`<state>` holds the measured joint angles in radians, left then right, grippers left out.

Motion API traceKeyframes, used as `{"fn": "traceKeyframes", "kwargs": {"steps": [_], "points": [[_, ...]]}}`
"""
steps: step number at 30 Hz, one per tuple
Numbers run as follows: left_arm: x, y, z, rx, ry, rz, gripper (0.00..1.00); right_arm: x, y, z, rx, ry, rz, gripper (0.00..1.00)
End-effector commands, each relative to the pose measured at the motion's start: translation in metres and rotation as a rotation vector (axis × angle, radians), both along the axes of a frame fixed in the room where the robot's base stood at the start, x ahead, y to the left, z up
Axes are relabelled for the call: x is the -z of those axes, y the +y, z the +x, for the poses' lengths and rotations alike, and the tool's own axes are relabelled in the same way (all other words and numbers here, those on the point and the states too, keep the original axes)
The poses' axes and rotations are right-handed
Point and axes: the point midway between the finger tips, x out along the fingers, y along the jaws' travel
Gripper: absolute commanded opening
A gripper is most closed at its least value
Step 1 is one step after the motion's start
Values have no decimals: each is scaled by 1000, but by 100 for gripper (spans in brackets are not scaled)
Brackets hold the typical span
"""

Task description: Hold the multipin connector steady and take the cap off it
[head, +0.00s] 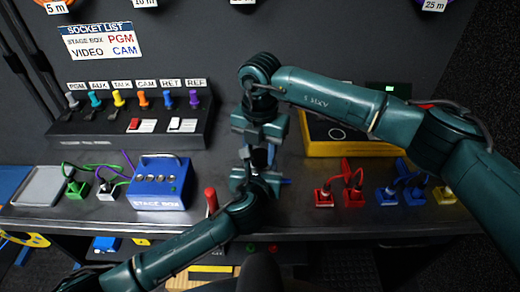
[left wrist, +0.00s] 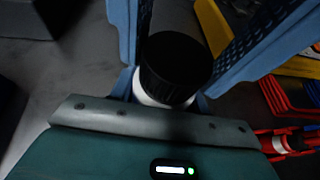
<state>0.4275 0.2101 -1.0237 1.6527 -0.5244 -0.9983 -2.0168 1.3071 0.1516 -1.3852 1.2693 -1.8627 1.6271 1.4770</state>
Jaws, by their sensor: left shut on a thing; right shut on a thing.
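The multipin connector (head: 262,158) shows in the head view as a small dark and pale piece between my two grippers, above the front of the bench, mostly hidden by them. My left gripper (head: 258,168) reaches it from the front and is shut on it. My right gripper (head: 261,146) comes from the back side and is also shut, apparently on the cap end. In the left wrist view a round black cap (left wrist: 176,62) with a white band (left wrist: 150,98) under it lies between blue fingers. I cannot tell whether cap and connector are apart.
A blue stage box (head: 160,185) stands left on the bench, a yellow-edged case (head: 345,149) right. Red plugs (head: 324,198) and blue plugs (head: 387,197) stand at the front right, a grey tray (head: 40,187) far left. A socket panel (head: 125,128) is behind. A red-handled item (head: 211,198) stands near my left arm.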

Motion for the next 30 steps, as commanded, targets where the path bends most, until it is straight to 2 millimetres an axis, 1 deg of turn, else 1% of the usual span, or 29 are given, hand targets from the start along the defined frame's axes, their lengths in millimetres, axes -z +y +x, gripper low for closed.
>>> {"fn": "traceKeyframes", "kwargs": {"steps": [2, 4, 9, 13, 16, 23, 24, 30], "points": [[1, 0, 0, -1, 1, 1, 0, 0, 0, 0, -28, -1, -1, 13], [1, 0, 0, -1, 1, 1, 0, 0, 0, 0, -104, -2, -2, 12], [1, 0, 0, -1, 1, 1, 0, -1, -1, 1, -386, -2, -2, 12], [1, 0, 0, -1, 1, 1, 0, 0, 0, 0, -538, 0, -1, 12], [1, 0, 0, -1, 1, 1, 0, -1, 0, 0, -584, 0, -1, 12], [1, 0, 0, -1, 1, 1, 0, 0, 0, 0, -587, 0, -1, 12], [1, 0, 0, -1, 1, 1, 0, 0, 0, 0, -586, 0, -1, 40], [1, 0, 0, -1, 1, 1, 0, 0, 0, 0, -585, 0, -1, 57]]}}
